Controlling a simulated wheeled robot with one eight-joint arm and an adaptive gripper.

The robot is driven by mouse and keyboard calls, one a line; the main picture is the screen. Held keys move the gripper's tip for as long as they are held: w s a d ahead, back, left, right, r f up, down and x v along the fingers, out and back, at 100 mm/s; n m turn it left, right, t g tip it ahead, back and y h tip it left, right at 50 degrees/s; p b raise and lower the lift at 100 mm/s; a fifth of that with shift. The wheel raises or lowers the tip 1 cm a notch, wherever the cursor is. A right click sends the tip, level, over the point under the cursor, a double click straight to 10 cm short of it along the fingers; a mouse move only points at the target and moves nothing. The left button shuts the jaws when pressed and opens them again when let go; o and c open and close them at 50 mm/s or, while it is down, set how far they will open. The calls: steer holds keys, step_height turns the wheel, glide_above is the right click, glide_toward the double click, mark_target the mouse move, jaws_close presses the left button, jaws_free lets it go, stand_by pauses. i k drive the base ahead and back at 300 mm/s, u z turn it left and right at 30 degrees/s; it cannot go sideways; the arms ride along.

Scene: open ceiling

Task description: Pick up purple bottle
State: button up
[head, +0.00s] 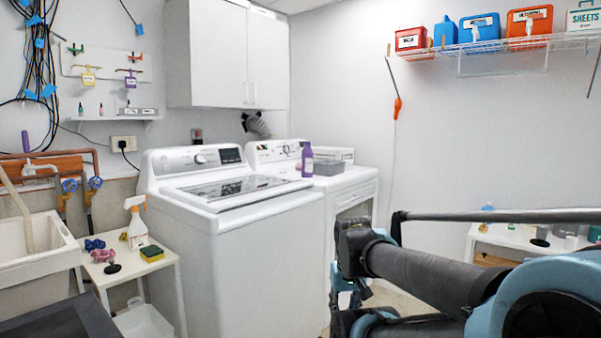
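The purple bottle (307,160) stands upright on top of the white dryer (345,188), near its left side and close to the washing machine. It has a narrow neck and its visible side is clear of other things. My dark and teal arm fills the lower right of the head view, to the right of and nearer than the bottle. My gripper's fingers cannot be made out, and nothing of mine touches the bottle.
A white washing machine (236,220) stands left of the dryer. A grey basket (328,166) sits behind the bottle's right side. A small white table (140,262) holds a spray bottle (137,224) and a sponge (152,253). A wire shelf (500,46) hangs upper right.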

mark_target(307, 154)
steer(key=i, duration=1)
